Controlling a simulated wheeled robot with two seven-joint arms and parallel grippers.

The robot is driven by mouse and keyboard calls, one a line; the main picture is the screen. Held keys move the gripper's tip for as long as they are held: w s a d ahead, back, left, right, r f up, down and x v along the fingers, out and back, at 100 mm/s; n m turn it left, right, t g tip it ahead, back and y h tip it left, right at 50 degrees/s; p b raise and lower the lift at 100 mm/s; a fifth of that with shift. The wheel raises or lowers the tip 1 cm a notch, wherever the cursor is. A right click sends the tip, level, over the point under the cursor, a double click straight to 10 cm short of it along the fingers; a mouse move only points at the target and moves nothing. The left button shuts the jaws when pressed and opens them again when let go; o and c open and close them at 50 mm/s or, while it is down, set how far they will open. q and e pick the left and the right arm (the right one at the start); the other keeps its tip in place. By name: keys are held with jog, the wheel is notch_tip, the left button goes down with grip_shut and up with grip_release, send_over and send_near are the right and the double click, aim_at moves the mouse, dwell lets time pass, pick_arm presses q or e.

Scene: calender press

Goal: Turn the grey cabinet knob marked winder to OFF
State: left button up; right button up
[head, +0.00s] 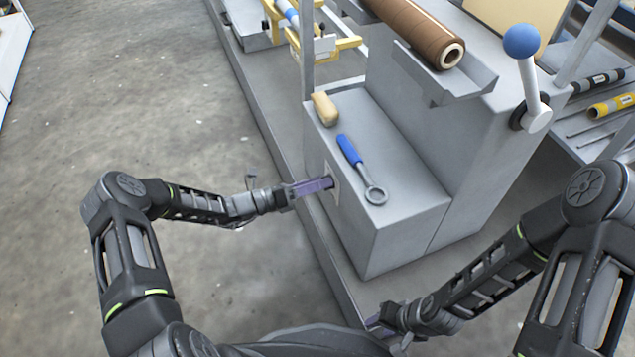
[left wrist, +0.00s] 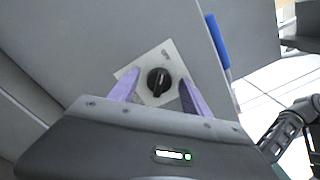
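In the left wrist view a round, dark knob (left wrist: 159,82) sits on a pale square plate (left wrist: 150,60) on the grey cabinet (left wrist: 200,60). The knob looks black; the plate's small marking is too small to read, and I cannot tell which setting the knob points at. My left gripper (head: 328,184) is at the cabinet's side face in the head view. Its purple fingers stand apart on either side of the knob, with gaps visible, so it is open. The knob is hidden in the head view. My right gripper (head: 376,321) is low at the bottom, its fingers mostly hidden.
On the cabinet top (head: 400,215) lie a blue-handled ring tool (head: 351,152) and a tan block (head: 325,109). A brown roll (head: 415,28) and a blue-balled lever (head: 523,42) are on the machine behind. Open floor (head: 200,90) lies to the left.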

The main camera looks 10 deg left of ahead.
pick_arm(q)
jog(key=p+v, duration=0.1)
jog(key=v, duration=0.6)
jog(key=shift+s+a, duration=0.25)
jog(key=shift+a, duration=0.1)
dwell(0.4)
